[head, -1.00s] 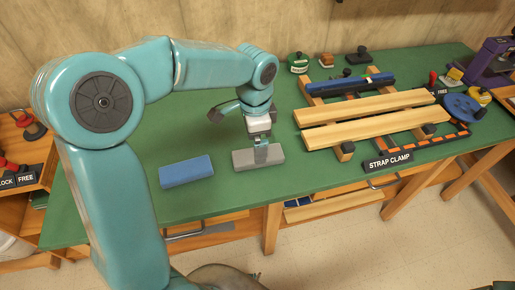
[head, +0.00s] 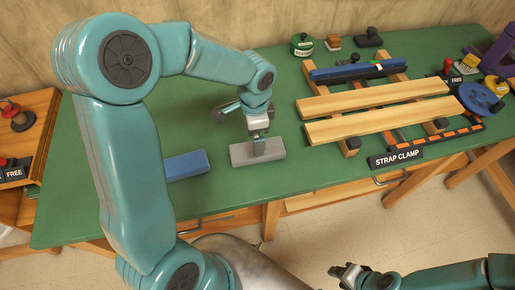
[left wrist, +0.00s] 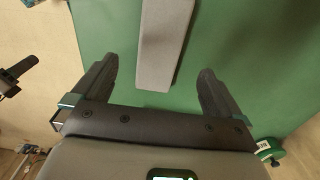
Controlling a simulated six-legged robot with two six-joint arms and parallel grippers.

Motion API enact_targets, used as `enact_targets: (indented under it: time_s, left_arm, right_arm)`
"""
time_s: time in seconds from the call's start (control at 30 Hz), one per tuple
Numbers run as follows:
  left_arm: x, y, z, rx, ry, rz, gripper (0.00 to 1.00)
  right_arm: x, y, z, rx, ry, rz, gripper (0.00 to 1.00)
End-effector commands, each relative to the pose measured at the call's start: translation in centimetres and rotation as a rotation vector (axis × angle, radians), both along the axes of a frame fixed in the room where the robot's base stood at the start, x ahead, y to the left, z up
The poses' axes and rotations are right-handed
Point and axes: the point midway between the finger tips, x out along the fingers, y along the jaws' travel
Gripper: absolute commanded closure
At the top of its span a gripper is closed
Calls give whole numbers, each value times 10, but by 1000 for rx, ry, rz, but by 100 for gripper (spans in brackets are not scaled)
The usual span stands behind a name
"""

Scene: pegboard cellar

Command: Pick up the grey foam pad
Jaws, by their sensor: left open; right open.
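The grey foam pad (head: 241,154) lies flat on the green bench top (head: 225,190). My left gripper (head: 262,144) is open, pointing down over the pad's right half, with a finger in front of the pad. In the left wrist view the pad (left wrist: 163,42) runs between the two open fingers (left wrist: 158,70), with green surface showing on both sides; no contact is visible. I cannot tell the exact height of the fingertips. My right gripper (head: 345,273) is open and empty at the bottom right, over the floor in front of the bench.
A blue block (head: 187,165) lies left of the pad, partly behind my left arm. Wooden bars (head: 380,117) on a strap clamp rig stand to the right, with a "STRAP CLAMP" label (head: 397,158).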

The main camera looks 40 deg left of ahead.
Motion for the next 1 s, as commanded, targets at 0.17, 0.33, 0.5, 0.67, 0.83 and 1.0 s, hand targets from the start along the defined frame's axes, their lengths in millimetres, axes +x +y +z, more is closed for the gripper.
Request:
enact_targets:
  time_s: [0.17,0.33,0.5,0.67,0.83,1.0]
  left_arm:
    - [1,-1,-24,1,2,0,0]
    - [2,0,-38,0,4,-1,0]
    - [5,0,-67,0,3,1,0]
    - [6,1,-79,0,0,0,0]
    - [6,1,-79,1,-1,0,0]
    - [6,1,-79,1,-1,0,46]
  right_arm:
    - [0,0,-1,0,0,0,57]
    - [0,0,1,0,0,0,57]
    - [0,0,3,0,0,0,57]
    - [0,0,3,0,0,0,57]
    - [0,0,3,0,0,0,57]
    - [0,0,3,0,0,0,57]
